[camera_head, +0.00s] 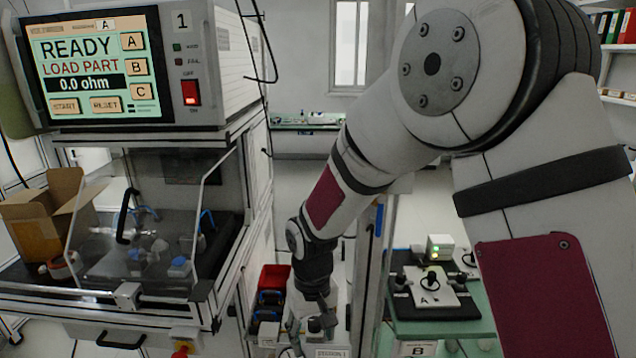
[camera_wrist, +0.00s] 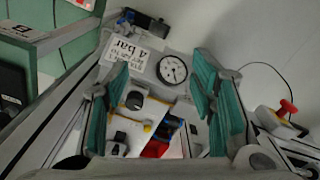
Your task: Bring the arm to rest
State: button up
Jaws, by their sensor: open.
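My gripper (camera_head: 311,330) hangs low in the middle of the head view, at the end of my bent arm, beside a narrow post. In the wrist view my gripper (camera_wrist: 164,105) shows its two teal-padded fingers spread wide apart. Nothing is between the pads. A panel with a round gauge (camera_wrist: 172,70), a black knob (camera_wrist: 133,100) and a paper label lies beyond the fingers. I cannot tell how far off it is. The fingertips are small and partly unclear in the head view.
A test station with a lit screen (camera_head: 95,65) reading READY, LOAD PART stands at left above a clear guard (camera_head: 140,215). A cardboard box (camera_head: 45,215) sits beside it. A red bin (camera_head: 274,278) is close left of my gripper. A green table (camera_head: 455,328) with a fixture stands right.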

jog(key=s+d+r+m+t, duration=0.1)
jog(key=s+d+r, duration=0.2)
jog(key=d+r, duration=0.4)
jog(key=s+d+r+m+t, duration=0.1)
jog(key=s+d+r, duration=0.35)
jog(key=r, duration=0.45)
jog(key=s+d+r+m+t, duration=0.1)
jog(key=s+d+r, duration=0.2)
jog(key=s, duration=0.4)
jog(key=s+d+r+m+t, duration=0.1)
jog(key=s+d+r, duration=0.2)
jog(key=s+d, duration=0.3)
jog(key=shift+s+r, duration=0.4)
jog(key=shift+s, duration=0.85)
jog(key=shift+a, duration=0.1)
